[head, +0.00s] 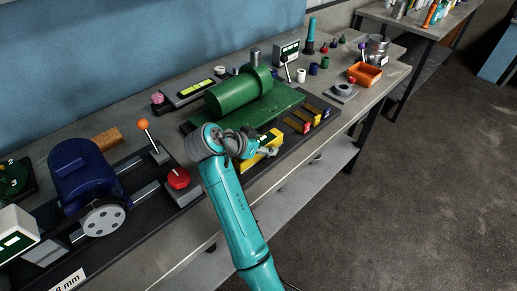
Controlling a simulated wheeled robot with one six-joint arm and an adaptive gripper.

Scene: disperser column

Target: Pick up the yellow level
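A yellow block-like bar (252,162), which looks like the yellow level, lies at the front edge of the bench, in front of the green cylinder. My arm and gripper partly cover it. My gripper (268,151) is right over or beside this bar. I cannot tell whether it touches the bar, nor whether the fingers are open or shut. A dark bar with a bright yellow-green strip (196,89) lies farther back on the bench, left of the green cylinder.
A blue motor (84,172), an orange-knobbed lever (144,126) and a red knob (178,178) are to the left. Small red and blue blocks (308,126) are to the right, with an orange tray (365,74) beyond.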

